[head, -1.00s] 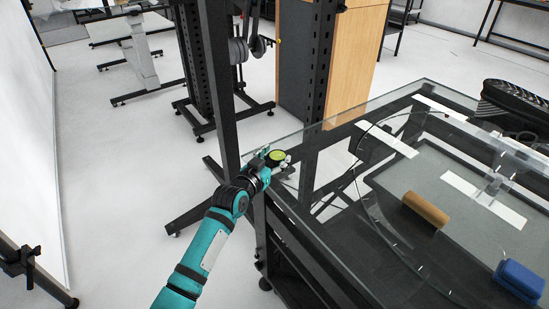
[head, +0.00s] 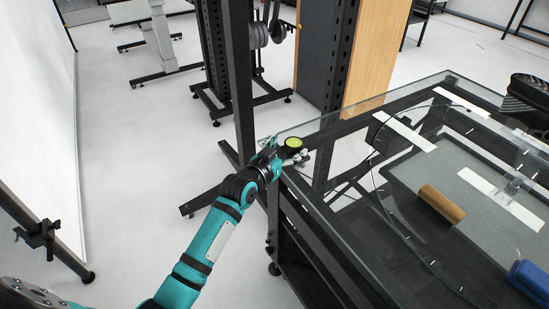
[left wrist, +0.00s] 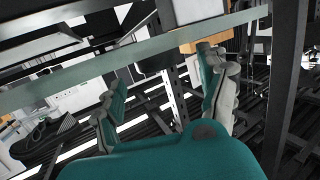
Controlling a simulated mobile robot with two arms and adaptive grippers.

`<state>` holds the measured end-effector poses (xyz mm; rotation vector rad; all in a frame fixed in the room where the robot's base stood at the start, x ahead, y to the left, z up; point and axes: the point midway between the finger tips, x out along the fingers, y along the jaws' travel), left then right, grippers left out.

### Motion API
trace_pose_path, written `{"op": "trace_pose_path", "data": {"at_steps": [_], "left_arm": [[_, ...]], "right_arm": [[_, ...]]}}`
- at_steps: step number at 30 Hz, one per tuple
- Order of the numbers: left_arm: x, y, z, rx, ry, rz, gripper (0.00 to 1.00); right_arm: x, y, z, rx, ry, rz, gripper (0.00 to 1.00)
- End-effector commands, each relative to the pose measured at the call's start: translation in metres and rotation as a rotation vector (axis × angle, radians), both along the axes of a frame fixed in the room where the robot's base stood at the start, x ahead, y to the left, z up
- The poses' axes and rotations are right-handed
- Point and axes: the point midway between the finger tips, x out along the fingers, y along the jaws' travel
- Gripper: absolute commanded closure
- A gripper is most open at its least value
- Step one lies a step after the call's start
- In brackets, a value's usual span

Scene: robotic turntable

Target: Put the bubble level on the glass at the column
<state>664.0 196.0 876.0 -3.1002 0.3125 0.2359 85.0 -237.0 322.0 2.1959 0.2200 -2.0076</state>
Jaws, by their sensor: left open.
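The bubble level (head: 293,143) is a small round disc with a yellow-green face and dark rim. In the head view it appears at the near-left corner of the glass top (head: 330,128), close to the black upright column (head: 240,85). My left gripper (head: 287,153) is open right beside the level, on its near side. Whether a finger still touches the level I cannot tell. In the left wrist view the two teal and grey fingers (left wrist: 165,100) stand wide apart with nothing seen between them. The level does not show there. My right gripper is not in view.
A brown cylinder (head: 441,204) and a blue block (head: 530,279) are farther right on the table. A black stand (head: 38,236) is at the left. Floor is open left of the table.

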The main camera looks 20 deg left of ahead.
Motion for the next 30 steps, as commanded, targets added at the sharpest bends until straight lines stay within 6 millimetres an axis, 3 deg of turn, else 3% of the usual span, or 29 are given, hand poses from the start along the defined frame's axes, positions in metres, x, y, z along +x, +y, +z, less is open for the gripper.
{"op": "trace_pose_path", "data": {"at_steps": [6, 12, 24, 26, 29, 30], "left_arm": [[-0.049, 0.010, 0.006, 0.002, 0.001, 0.000, 0.24], [-0.080, 0.016, 0.012, 0.001, 0.001, 0.000, 0.24], [-0.091, 0.019, 0.014, 0.000, 0.001, 0.000, 0.24], [-0.091, 0.019, 0.006, 0.001, 0.015, 0.002, 0.24], [-0.091, 0.022, -0.031, 0.005, 0.079, 0.017, 0.24], [-0.093, 0.024, -0.055, 0.010, 0.119, 0.026, 0.24]], "right_arm": [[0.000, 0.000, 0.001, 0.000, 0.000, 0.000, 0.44], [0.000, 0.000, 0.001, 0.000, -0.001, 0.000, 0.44], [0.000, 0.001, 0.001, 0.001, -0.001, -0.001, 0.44], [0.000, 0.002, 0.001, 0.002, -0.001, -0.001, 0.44], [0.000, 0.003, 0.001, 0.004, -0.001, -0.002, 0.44], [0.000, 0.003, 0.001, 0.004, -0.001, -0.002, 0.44]]}}
